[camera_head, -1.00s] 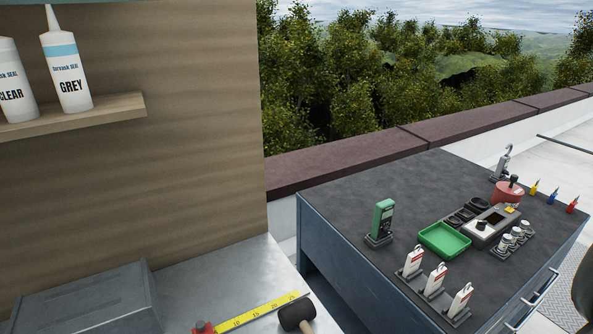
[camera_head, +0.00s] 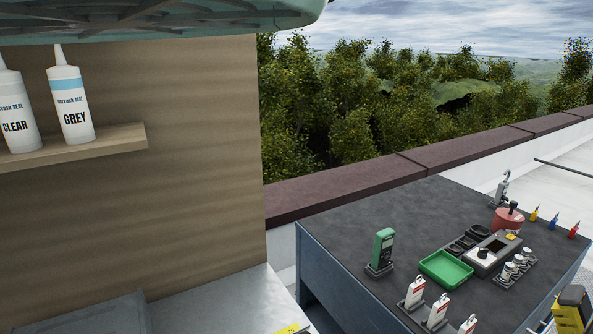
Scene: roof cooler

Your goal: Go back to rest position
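My gripper does not show clearly anywhere in the head view. A yellow and black object (camera_head: 571,309) is cut off at the lower right edge, and I cannot tell what it is or whether it belongs to me. The dark-topped blue cabinet (camera_head: 345,235) stands at right, with a green instrument (camera_head: 382,250), a green tray (camera_head: 445,268) and several white-labelled tools on it.
A grey sealant tube (camera_head: 72,105) and a clear one (camera_head: 17,112) stand on a wooden shelf (camera_head: 90,146) at left. A teal ribbed underside (camera_head: 170,20) hangs overhead. A metal bench (camera_head: 220,300) lies below, with a yellow tape end (camera_head: 292,329) at the bottom edge.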

